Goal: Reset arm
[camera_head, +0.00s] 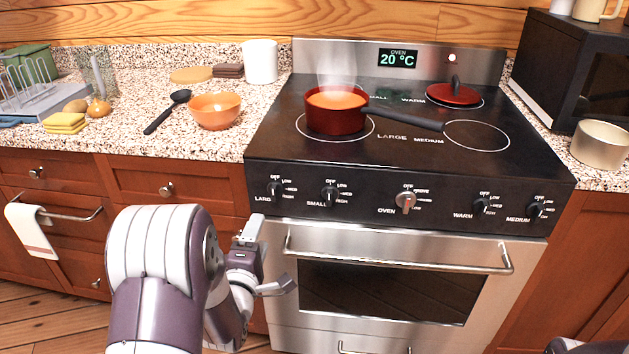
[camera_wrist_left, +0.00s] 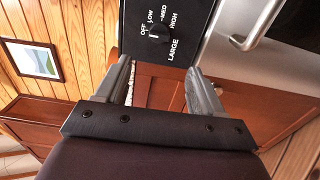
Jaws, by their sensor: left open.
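My left gripper (camera_head: 268,258) is open and empty in front of the stove's lower left side, below the control panel. In the left wrist view its two fingers (camera_wrist_left: 160,75) are spread apart with nothing between them. The LARGE burner knob (camera_wrist_left: 160,34) shows beyond the fingertips, and it is also in the head view (camera_head: 274,189). My right gripper is out of view; only a dark piece shows at the lower right corner.
A steaming red saucepan (camera_head: 336,112) of orange soup stands on the large burner. The oven handle (camera_head: 400,258) juts out right of my left gripper. An orange bowl (camera_head: 215,110) and black ladle (camera_head: 167,110) lie on the left counter. A towel (camera_head: 32,229) hangs at left.

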